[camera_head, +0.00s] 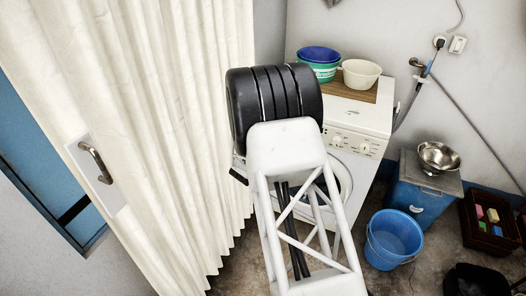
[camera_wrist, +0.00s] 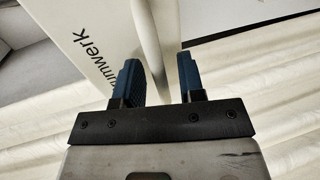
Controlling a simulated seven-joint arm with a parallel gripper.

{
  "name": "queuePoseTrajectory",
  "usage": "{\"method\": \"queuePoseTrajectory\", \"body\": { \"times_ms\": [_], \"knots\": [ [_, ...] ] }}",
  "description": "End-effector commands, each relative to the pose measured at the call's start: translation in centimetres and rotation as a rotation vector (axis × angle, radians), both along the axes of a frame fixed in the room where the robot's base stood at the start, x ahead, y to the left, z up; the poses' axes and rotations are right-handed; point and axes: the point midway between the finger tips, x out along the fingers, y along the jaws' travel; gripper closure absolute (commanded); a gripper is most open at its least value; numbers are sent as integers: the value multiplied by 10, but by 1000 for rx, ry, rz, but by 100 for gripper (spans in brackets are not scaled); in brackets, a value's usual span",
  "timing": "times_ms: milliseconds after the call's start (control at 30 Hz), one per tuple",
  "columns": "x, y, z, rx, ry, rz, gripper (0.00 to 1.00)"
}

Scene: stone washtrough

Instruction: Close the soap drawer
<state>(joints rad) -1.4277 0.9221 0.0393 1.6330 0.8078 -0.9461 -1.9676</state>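The white washing machine (camera_head: 362,118) stands against the back wall in the head view, with knobs on its front panel and a round door partly behind my arm. Its upper left front, where a soap drawer could be, is hidden by my arm. In the wrist view, my gripper (camera_wrist: 160,82) has two blue fingers set apart with a gap between them. A white panel (camera_wrist: 70,45) with dark lettering ending in "umwerk" lies just beyond the left finger. A pale edge runs down toward the gap; I cannot tell whether it is the drawer or whether a finger touches it.
A cream curtain (camera_head: 150,90) hangs close on the left. Blue and green basins (camera_head: 320,72) and a cream bowl (camera_head: 361,74) sit on the machine. A blue bucket (camera_head: 393,240), a blue box (camera_head: 425,192) with a steel bowl (camera_head: 438,158), and a dark crate (camera_head: 488,222) stand right.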

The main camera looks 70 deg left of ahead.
Motion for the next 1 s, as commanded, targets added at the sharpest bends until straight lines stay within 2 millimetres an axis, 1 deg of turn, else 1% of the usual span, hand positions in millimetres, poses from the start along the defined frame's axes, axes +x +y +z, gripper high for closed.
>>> {"method": "queuePoseTrajectory", "body": {
  "times_ms": [300, 533, 867, 1000],
  "knots": [
    [1, 0, -1, -1, 1, 0, 64],
    [1, 0, -1, -1, 1, 0, 99],
    [2, 2, -1, -1, 1, 0, 100],
    [12, 12, -1, 0, 1, -1, 100]
  ]
}}
